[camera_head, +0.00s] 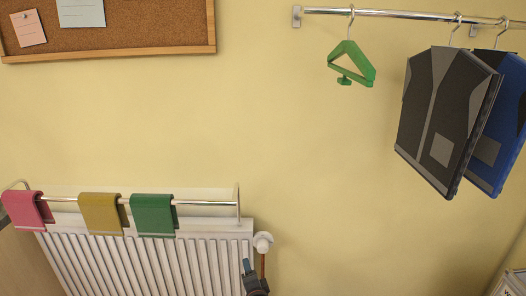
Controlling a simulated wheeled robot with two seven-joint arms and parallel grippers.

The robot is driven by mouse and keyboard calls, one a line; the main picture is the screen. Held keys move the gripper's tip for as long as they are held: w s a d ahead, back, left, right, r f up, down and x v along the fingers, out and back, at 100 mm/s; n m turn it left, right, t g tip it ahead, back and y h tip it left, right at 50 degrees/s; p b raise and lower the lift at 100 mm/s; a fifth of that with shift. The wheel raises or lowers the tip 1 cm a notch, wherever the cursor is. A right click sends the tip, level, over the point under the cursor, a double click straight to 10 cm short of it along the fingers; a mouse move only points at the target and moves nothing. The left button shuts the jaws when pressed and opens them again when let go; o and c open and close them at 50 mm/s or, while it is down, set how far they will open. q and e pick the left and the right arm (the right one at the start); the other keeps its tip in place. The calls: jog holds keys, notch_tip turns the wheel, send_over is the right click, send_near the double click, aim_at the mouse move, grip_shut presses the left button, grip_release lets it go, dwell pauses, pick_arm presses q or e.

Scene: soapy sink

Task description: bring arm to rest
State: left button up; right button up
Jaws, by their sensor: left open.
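My left gripper (251,270) shows small at the bottom edge, right of the middle of the radiator's right end. It is dark with a bluish part, and it is open with nothing seen between its fingers. It appears in front of the radiator's lower right corner, just below the valve. How far it stands from the radiator cannot be told. The rest of the left arm is below the picture. My right gripper is not in view.
A white radiator (140,262) has a rail with pink (24,210), mustard (100,212) and green (153,214) cloths. A wall rail (400,14) holds a green hanger (351,66), a black-grey garment (440,120) and a blue one (508,125). A corkboard (140,25) hangs upper left. The middle wall is bare.

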pick_arm(q)
jog(key=s+a+r+n+g+h+p, duration=0.25)
jog(key=s+n+g, duration=0.25)
jog(key=s, duration=0.7)
jog(key=s+a+r+n+g+h+p, duration=0.1)
jog(key=s+a+r+n+g+h, duration=0.25)
jog(key=s, duration=0.95)
jog(key=s+a+f+n+g+p, duration=0.1)
jog(key=s+f+g+p, duration=0.1)
jog(key=s, duration=0.7)
jog(key=s+a+f+n+g+p, duration=0.1)
jog(key=s+f, duration=0.3)
jog(key=s, duration=0.5)
jog(key=shift+a+g+y+p, duration=0.3)
jog(key=shift+a+g+p, duration=0.2)
jog(key=shift+a+g, duration=0.3)
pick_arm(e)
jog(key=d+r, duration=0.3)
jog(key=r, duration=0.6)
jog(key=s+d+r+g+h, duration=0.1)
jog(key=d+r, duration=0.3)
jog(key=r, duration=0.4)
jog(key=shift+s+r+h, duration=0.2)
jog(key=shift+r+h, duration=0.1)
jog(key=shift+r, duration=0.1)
